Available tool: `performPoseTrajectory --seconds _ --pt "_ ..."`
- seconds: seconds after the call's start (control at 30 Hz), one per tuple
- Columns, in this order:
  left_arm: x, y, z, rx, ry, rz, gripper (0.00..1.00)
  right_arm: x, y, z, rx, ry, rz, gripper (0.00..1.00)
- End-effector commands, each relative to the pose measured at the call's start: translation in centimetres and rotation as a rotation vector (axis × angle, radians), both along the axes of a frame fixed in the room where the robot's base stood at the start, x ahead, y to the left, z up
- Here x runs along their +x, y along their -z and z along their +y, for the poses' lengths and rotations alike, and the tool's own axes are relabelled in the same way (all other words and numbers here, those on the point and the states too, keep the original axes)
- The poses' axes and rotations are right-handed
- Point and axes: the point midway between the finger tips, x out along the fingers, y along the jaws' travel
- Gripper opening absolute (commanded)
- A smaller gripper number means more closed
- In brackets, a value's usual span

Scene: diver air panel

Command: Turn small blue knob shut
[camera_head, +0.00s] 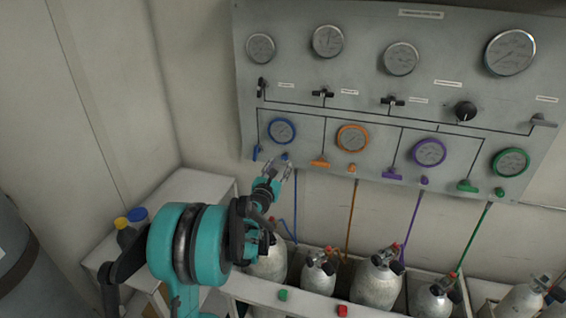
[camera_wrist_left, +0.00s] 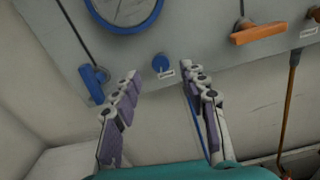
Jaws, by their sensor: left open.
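The small blue knob (camera_wrist_left: 161,63) is on the lower edge of the grey panel in the left wrist view, with a small white label beside it. In the head view the small blue knob (camera_head: 284,156) sits just above my left gripper's fingertips. My left gripper (camera_head: 284,165) is open and empty. In the left wrist view its two fingers (camera_wrist_left: 160,74) stand apart, with the knob seen between and just beyond their tips. I cannot tell whether a finger touches the panel. My right gripper is in neither view.
A blue lever handle (camera_wrist_left: 93,83) is left of the knob, close to the left finger. A blue-rimmed gauge (camera_head: 282,131) is above. An orange lever (camera_head: 319,162) is to the right. A blue hose (camera_head: 295,205) hangs below towards the grey cylinders (camera_head: 318,273).

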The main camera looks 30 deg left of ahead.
Motion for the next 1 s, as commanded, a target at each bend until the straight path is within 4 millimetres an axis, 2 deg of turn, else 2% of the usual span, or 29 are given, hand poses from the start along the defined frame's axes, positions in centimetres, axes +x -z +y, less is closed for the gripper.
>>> performPoseTrajectory --seconds 0.1,0.23,0.37,0.6,0.67,0.77,0.8,1.0 --pt "2.0 0.2 0.4 0.002 0.001 0.001 0.43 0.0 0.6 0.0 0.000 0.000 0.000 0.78" --pt "3.5 0.1 0.8 0.003 0.002 0.001 0.43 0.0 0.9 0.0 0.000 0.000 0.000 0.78" --pt "4.2 0.0 0.9 0.003 0.002 0.001 0.43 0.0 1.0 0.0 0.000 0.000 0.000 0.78" --pt "4.3 0.0 0.9 0.004 0.002 0.001 0.43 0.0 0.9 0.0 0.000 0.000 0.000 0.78" --pt "4.2 0.0 0.9 0.004 0.002 0.001 0.30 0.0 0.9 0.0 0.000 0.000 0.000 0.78" --pt "4.2 0.0 0.9 0.004 0.002 0.001 0.04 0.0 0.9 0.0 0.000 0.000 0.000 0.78" --pt "4.2 0.0 0.9 0.004 0.002 0.001 0.00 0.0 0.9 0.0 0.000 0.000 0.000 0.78" --pt "4.2 0.0 0.9 0.007 0.003 0.002 0.00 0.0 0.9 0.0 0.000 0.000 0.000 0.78"
